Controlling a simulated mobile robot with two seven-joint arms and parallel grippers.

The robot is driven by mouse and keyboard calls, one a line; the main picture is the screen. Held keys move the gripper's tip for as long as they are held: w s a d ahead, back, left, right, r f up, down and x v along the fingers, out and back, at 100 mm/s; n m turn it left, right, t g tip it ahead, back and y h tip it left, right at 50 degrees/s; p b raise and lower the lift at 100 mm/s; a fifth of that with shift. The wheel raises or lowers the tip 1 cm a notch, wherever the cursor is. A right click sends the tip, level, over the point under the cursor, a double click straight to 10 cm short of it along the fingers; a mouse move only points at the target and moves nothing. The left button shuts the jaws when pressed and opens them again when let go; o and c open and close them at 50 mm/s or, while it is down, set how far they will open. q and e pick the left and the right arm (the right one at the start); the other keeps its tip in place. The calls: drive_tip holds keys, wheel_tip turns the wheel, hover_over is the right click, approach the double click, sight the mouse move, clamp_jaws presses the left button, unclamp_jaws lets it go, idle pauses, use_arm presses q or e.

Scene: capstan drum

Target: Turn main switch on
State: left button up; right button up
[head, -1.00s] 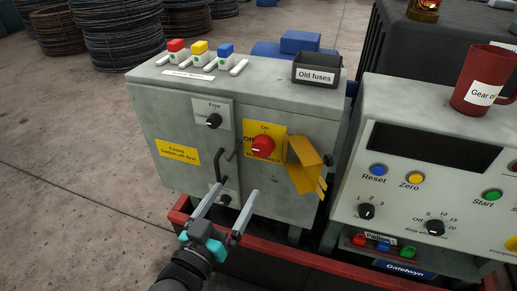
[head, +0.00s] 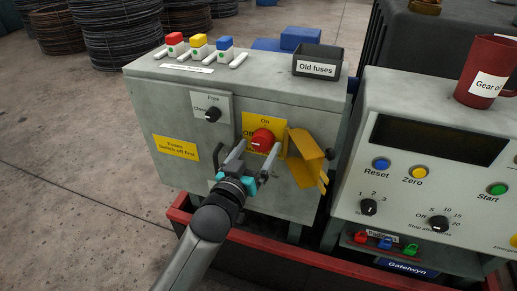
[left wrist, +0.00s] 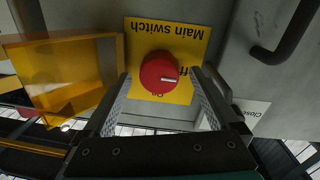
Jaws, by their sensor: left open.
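The main switch is a red round knob (head: 263,139) on a yellow plate on the grey cabinet front. Its white mark points towards Off; the left wrist view shows the knob (left wrist: 159,73) upside down, mark towards "ff". My left gripper (head: 257,150) is open in front of the knob, one finger to each side of it. In the left wrist view the fingers (left wrist: 165,95) flank the knob with gaps; I cannot tell how deep they reach. A yellow cover (head: 306,157) stands swung open to the right; it also shows in the left wrist view (left wrist: 68,75). My right gripper is not in view.
A black handle (left wrist: 288,32) sticks out of the cabinet beside the switch. A black knob (head: 212,115) sits up and left. An "Old fuses" box (head: 317,68) and several coloured fuses stand on top. A control console (head: 432,170) stands close on the right.

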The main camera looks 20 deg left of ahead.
use_arm(q)
drive_tip(key=shift+w, duration=0.45)
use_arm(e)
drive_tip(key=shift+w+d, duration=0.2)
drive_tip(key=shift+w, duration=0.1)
use_arm(q)
drive_tip(key=c, duration=1.4)
drive_tip(key=shift+o, duration=0.2)
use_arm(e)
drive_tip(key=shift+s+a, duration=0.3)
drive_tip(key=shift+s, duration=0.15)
